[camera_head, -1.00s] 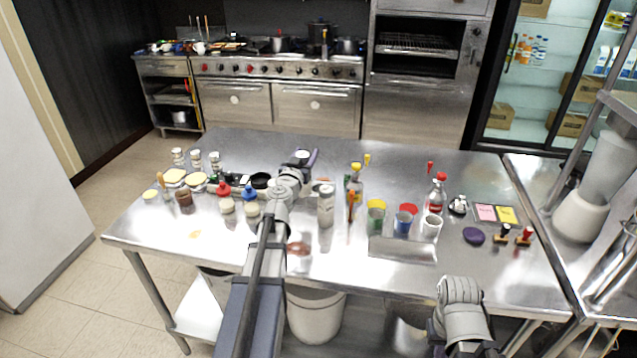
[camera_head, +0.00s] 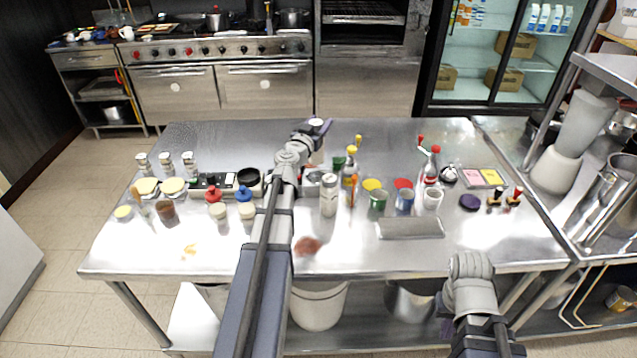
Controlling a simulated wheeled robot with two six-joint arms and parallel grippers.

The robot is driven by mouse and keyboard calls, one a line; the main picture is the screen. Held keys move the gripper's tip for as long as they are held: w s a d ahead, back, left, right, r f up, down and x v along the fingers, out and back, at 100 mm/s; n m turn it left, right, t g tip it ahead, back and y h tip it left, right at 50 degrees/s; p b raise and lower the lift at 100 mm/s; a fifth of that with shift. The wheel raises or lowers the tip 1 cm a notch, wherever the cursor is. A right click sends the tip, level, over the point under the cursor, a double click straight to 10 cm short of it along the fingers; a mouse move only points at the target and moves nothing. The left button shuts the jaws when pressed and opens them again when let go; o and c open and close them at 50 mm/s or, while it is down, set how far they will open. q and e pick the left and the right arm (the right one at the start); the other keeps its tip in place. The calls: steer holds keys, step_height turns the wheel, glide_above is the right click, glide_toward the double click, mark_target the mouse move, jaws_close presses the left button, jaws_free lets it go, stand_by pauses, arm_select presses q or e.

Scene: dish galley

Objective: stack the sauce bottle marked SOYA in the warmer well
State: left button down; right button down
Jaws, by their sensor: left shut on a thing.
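My left gripper (camera_head: 318,127) is over the back middle of the steel table, shut on a small pale thing (camera_head: 316,121), mostly hidden by the jaws. I cannot tell if it is the SOYA bottle. Squat sauce bottles with a red top (camera_head: 214,197) and a blue top (camera_head: 246,194) stand left of my left arm; no marking is readable. Taller bottles stand right of the arm, one white (camera_head: 328,196) and one yellow-capped (camera_head: 350,173). A metal box (camera_head: 310,184), partly behind the arm, may be the warmer well. My right arm is at the lower right; its gripper does not show.
The steel table (camera_head: 400,255) has clear room along its front and back. Cans and a cup (camera_head: 432,200) stand behind a metal tray (camera_head: 410,229). Shakers (camera_head: 166,162) and jars are at the left. A blender stands on the right counter. A brown stain (camera_head: 307,245) lies near the front.

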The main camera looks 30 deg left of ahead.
arm_select(q)
step_height(320, 180, down, 10)
steer(key=b, duration=1)
steer(key=shift+f, duration=0.3)
steer(key=shift+c, duration=1.4)
jaws_free()
steer(key=shift+r, duration=0.1)
